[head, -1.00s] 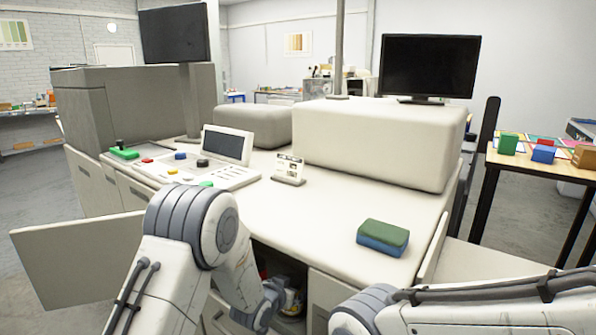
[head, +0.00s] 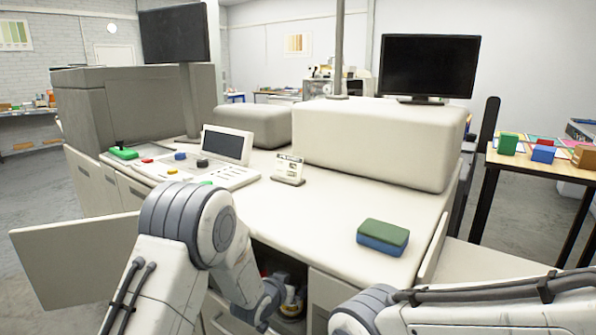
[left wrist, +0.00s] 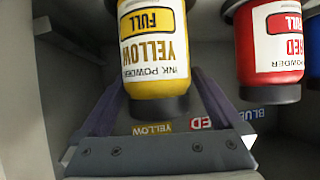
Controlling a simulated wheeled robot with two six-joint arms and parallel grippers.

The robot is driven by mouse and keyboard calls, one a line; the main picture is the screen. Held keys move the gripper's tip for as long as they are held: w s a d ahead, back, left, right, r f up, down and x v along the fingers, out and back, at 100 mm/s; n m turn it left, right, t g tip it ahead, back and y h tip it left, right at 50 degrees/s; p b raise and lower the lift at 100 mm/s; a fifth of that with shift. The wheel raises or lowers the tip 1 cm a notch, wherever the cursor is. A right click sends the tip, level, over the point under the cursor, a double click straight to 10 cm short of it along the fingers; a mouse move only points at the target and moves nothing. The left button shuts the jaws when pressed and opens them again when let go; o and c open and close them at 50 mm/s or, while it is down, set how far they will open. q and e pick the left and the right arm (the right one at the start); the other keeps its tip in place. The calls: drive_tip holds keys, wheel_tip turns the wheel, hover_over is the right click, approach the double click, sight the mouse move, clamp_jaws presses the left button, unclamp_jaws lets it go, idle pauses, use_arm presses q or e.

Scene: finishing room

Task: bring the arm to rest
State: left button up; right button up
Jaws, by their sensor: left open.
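My left arm (head: 190,225) reaches down from the left to the open cabinet under the counter.
The cabinet door (head: 75,262) stands open at left. The counter (head: 320,215) holds a control panel (head: 195,170), a small card stand (head: 289,169) and a green-blue sponge (head: 383,237). A side table (head: 545,165) with coloured blocks stands at right.

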sight(294, 274)
use_arm(q)
drive_tip(key=s+f+v, duration=0.1)
drive_tip(key=v, duration=1)
drive_tip(key=x, duration=1.2)
drive_tip(key=shift+w, duration=0.25)
wheel_tip(294, 274, up, 6)
drive_tip(key=shift+s+a+r, duration=0.15)
drive_tip(key=shift+a+r, duration=0.05)
drive_tip(key=shift+r, duration=0.05)
drive_tip(key=shift+s+a+r, duration=0.4)
drive_tip(key=shift+s+r, duration=0.05)
drive_tip(key=s+a+b, duration=1.1)
drive_tip(key=s+b, duration=0.2)
drive_tip(key=s, duration=0.2)
drive_tip(key=w+r+n+y+p, duration=0.2)
drive_tip(key=w+p, duration=0.3)
drive_tip(key=p, duration=0.5)
drive_tip(key=shift+w+a+r+t, duration=0.25)
drive_tip(key=shift+a+r+t, duration=0.15)
drive_tip(key=shift+r, duration=0.4)
